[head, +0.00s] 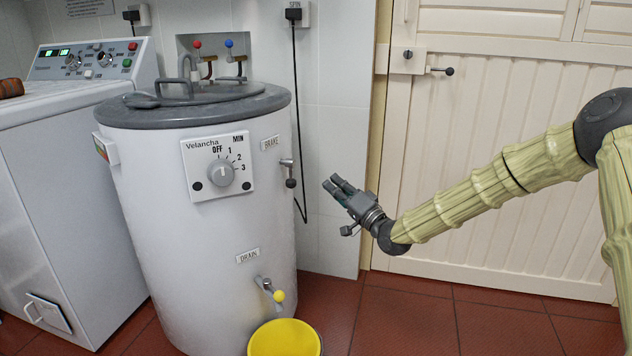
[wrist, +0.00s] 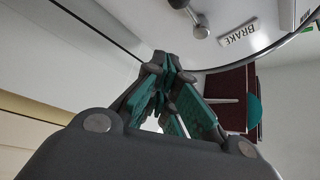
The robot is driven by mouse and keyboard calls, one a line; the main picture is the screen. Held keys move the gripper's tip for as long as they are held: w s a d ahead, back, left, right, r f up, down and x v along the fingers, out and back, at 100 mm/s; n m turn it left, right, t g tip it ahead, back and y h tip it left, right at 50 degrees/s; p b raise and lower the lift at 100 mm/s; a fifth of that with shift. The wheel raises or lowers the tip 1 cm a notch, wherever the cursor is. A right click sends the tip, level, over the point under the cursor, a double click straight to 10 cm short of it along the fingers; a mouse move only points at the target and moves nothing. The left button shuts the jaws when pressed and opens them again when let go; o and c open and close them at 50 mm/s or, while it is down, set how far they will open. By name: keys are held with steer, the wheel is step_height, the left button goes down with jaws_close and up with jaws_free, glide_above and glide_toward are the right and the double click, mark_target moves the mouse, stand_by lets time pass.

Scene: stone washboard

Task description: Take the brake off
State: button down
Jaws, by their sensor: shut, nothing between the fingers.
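The brake lever (head: 290,174) is a short metal handle with a dark knob, on the right side of the white spin dryer (head: 190,240), just below the BRAKE label (head: 270,143). The knob hangs down. In the wrist view the lever (wrist: 200,27) is at the top, near the upside-down BRAKE label (wrist: 238,33). My gripper (head: 336,184) is shut and empty, to the right of the lever at about knob height in the head view, apart from it. Its fingertips (wrist: 166,68) meet in the wrist view.
A timer dial (head: 222,173) is on the dryer's front. A drain tap (head: 271,290) with a yellow knob sits above a yellow bucket (head: 285,340). A black cord (head: 297,120) hangs behind the lever. A white washing machine (head: 60,180) stands left; a cream door (head: 500,190) is behind my arm.

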mark_target(294, 180)
steer(key=w+a+b, duration=0.4)
steer(key=a+b, duration=0.2)
steer(key=a, duration=0.2)
steer(key=shift+w+r, duration=0.25)
steer(key=shift+w, duration=0.1)
steer(key=shift+r+p, duration=0.1)
steer(key=shift+p, duration=0.3)
stand_by(0.4)
steer(key=shift+s+m+p, duration=0.2)
steer(key=shift+m+p, duration=0.5)
steer(key=shift+p, duration=0.15)
steer(key=shift+s+a+h+p, duration=0.1)
steer(key=shift+h+p, duration=0.3)
steer(key=shift+p, duration=0.1)
steer(key=shift+s+a+r+m+g+h+p, duration=0.45)
steer(key=shift+s+m+g+p, duration=0.75)
steer(key=shift+m+p, duration=1.8)
steer(key=shift+s+a+r+m+g+h+p, duration=0.2)
steer(key=shift+s+a+m+g+h+p, duration=0.9)
steer(key=shift+p, duration=3.25)
steer(key=shift+s+d+r+m+g+y+p, duration=0.1)
steer(key=shift+s+r+m+g+y+p, duration=0.4)
steer(key=shift+m+g+p, duration=1.95)
steer(key=p, duration=0.1)
steer(key=t+p, duration=0.1)
steer(key=shift+s+f+m+t+h+p, duration=0.15)
steer(key=shift+s+m+t+h+p, duration=0.1)
steer(key=shift+m+h+p, duration=0.1)
